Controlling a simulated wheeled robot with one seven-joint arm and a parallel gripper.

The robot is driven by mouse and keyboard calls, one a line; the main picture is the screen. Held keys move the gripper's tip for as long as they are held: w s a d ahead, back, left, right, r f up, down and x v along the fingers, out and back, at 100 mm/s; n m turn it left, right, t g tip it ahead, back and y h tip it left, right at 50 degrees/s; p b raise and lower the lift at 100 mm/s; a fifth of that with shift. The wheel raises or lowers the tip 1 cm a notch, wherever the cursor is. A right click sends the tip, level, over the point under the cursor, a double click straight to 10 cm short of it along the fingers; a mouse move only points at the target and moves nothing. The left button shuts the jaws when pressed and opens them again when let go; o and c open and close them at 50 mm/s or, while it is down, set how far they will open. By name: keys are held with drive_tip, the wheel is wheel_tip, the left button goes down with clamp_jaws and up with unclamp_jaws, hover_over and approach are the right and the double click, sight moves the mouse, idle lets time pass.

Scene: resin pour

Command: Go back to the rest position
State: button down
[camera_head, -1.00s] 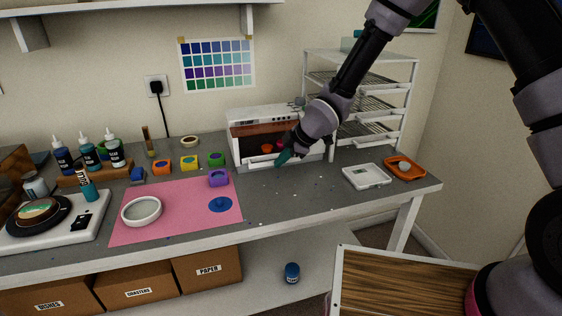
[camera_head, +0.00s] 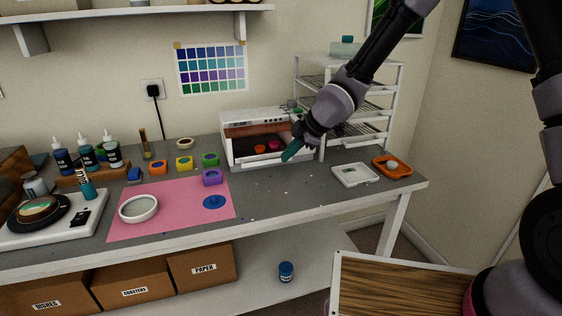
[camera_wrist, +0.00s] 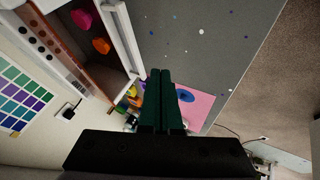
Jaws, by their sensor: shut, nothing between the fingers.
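My gripper (camera_head: 290,150) has teal fingers and is in front of the right part of the white curing oven, above the bench. In the wrist view the two teal fingers (camera_wrist: 160,100) lie together, shut, with nothing between them. The oven (camera_head: 232,147) stands at the back of the grey bench with its front open. Inside it sit an orange piece (camera_head: 260,149) and a magenta piece (camera_head: 274,146); the wrist view shows the orange piece (camera_wrist: 102,46) and the magenta piece (camera_wrist: 81,18) too.
A white wire rack (camera_head: 384,100) stands right of the oven. A white tray (camera_head: 355,175) and an orange dish (camera_head: 381,170) lie at the bench's right end. A pink mat (camera_head: 180,222) carries a white ring mould (camera_head: 138,208). Small coloured specks dot the bench.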

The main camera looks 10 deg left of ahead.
drive_tip(key=w+d+r+m+t+h, duration=0.1)
drive_tip(key=d+r+m+t+h, duration=0.15)
drive_tip(key=d+r+m, duration=0.7)
drive_tip(key=w+d+r+m+t+h, duration=0.1)
drive_tip(key=d+r+m+h, duration=0.25)
drive_tip(key=d+r, duration=1.05)
drive_tip(key=s+d+r+m, duration=0.3)
drive_tip(key=s+d+m, duration=0.4)
drive_tip(key=s+d, duration=0.1)
drive_tip(key=s+d+r+m+t+y, duration=0.1)
drive_tip(key=s+d+r+m, duration=0.2)
drive_tip(key=s+d+m, duration=0.4)
drive_tip(key=shift+s+d, duration=0.6)
drive_tip(key=shift+s, duration=0.3)
